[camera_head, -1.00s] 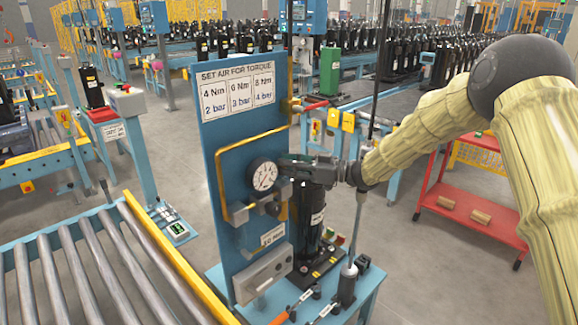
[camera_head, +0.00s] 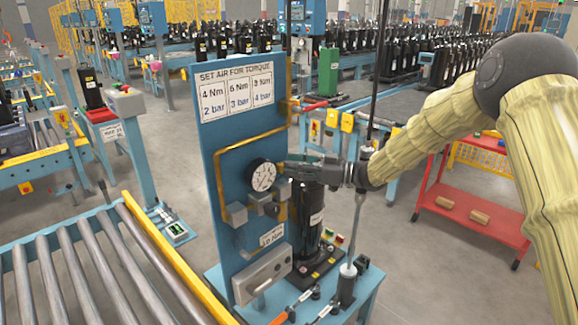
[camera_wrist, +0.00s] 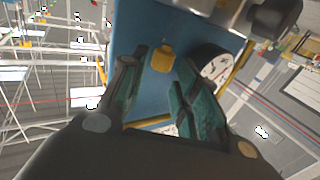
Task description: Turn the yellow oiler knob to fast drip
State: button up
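The yellow knob (camera_wrist: 162,57) shows in the wrist view against the blue panel (camera_wrist: 135,25), between the tips of my two dark green fingers and left of the round gauge (camera_wrist: 212,65). A gap shows on each side of it; I cannot tell how deep it sits between them. My gripper (camera_wrist: 163,62) is open and empty. In the head view my gripper (camera_head: 284,168) reaches the panel's right edge, just right of the white gauge (camera_head: 262,175). I cannot make out the knob clearly there; the gripper and fittings crowd that spot.
Grey fittings (camera_head: 262,196) and a yellow pipe (camera_head: 222,180) are on the blue panel. A black compressor (camera_head: 308,225) stands below my gripper. A hanging tool (camera_head: 358,220) is close to my wrist. A roller conveyor (camera_head: 80,270) lies left, a red cart (camera_head: 470,215) right.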

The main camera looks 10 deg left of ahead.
jog(key=d, duration=1)
jog(key=shift+s, duration=0.2)
jog(key=shift+d, duration=0.1)
